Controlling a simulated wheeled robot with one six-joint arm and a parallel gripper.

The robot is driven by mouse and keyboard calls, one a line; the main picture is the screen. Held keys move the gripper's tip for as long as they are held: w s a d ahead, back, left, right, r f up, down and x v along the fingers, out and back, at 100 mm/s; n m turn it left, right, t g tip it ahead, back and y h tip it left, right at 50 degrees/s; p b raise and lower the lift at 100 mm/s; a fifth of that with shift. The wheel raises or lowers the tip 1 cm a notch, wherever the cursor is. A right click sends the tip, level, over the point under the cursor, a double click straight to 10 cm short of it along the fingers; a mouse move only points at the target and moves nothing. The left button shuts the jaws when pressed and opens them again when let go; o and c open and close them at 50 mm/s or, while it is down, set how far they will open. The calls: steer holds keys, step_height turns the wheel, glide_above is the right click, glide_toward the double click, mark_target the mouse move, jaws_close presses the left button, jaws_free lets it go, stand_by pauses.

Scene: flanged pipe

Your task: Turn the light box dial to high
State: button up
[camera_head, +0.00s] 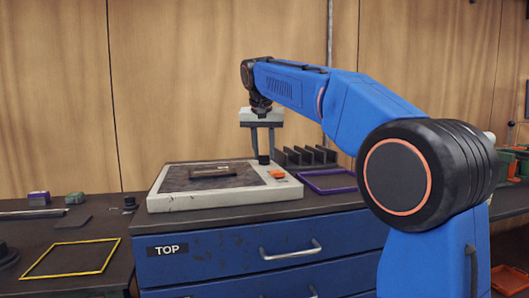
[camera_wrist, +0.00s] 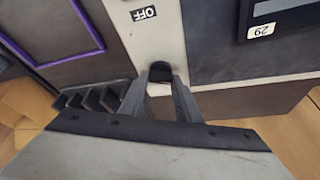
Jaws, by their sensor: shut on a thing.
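The light box (camera_head: 165,205) is a pale slab with a dark scuffed panel, standing on the blue drawer cabinet. Its small black dial (camera_head: 264,159) is at the back right corner of the pale rim. My gripper (camera_head: 263,153) points down over that corner, with its fingers at the dial. In the wrist view the black dial (camera_wrist: 160,72) sits between the two grey fingertips, which are shut on it. No pointer or setting mark on the dial can be made out. An "OFF" label (camera_wrist: 144,13) shows on the pale rim near the dial.
A dark framed piece (camera_head: 222,170) tagged "29" lies on the panel. An orange part (camera_head: 277,174) is on the rim. A slotted dark rack (camera_head: 305,156) and a purple frame (camera_head: 328,181) stand right of the box. A yellow frame (camera_head: 72,258) lies left.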

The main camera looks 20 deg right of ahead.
steer(key=shift+m, duration=0.7)
steer(key=o, duration=1)
steer(key=shift+a, duration=0.1)
steer(key=shift+o, duration=0.2)
steer(key=v, duration=1.7)
steer(key=shift+w+a+r+h, duration=0.2)
steer(key=shift+a+h, duration=0.1)
steer(key=shift+a, duration=0.1)
